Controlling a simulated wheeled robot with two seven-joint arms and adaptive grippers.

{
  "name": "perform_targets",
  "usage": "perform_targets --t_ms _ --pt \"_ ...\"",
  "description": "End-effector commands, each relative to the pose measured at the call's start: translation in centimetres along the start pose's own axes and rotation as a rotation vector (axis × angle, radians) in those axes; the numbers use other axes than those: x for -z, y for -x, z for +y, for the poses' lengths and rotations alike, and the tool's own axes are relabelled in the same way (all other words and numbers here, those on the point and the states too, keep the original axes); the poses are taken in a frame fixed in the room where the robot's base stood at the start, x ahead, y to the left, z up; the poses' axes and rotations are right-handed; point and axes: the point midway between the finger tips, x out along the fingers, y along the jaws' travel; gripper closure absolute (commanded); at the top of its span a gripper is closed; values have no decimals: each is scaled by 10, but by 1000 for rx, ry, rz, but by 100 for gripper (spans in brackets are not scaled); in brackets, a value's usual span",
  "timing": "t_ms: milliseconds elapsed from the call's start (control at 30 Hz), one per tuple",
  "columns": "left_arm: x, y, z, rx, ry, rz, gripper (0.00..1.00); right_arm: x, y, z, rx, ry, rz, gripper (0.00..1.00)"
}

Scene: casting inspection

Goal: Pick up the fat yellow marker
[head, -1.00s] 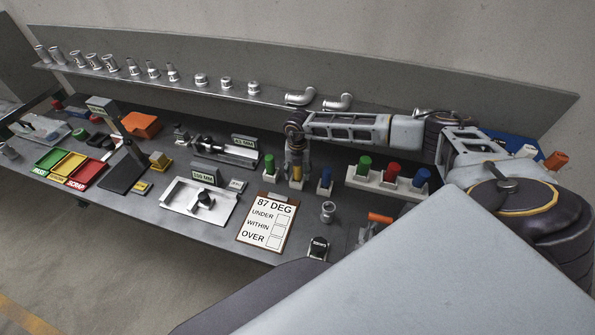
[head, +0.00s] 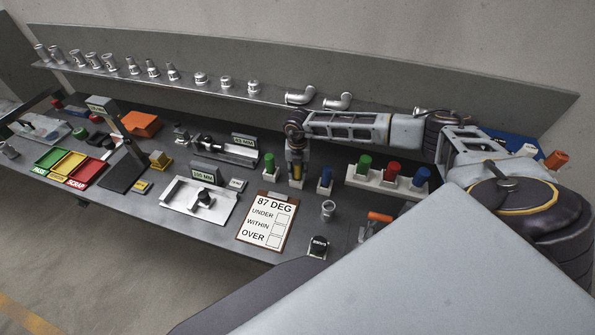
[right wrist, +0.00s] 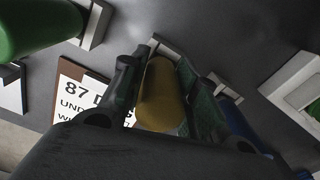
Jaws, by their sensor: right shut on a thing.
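In the right wrist view the yellow marker (right wrist: 161,96) sits between the two dark fingers (right wrist: 160,95). Its lower end is at a small grey holder, and I cannot tell whether it is lifted clear. My left gripper is not in view.
A holder (head: 376,181) with green, red and blue fat markers stands to the right. A clipboard (head: 265,224) reading 87 DEG lies in front. A shelf (head: 215,86) of castings runs behind.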

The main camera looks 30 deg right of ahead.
Motion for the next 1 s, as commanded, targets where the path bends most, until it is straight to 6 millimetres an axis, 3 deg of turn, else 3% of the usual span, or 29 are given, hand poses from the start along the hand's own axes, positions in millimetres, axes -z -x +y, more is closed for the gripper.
perform_targets --t_ms 367,1000 --pt "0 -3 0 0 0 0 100 -1 14 0 -2 -1 -2 94" --pt "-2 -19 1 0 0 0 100 -1 94 0 -1 0 -2 94"
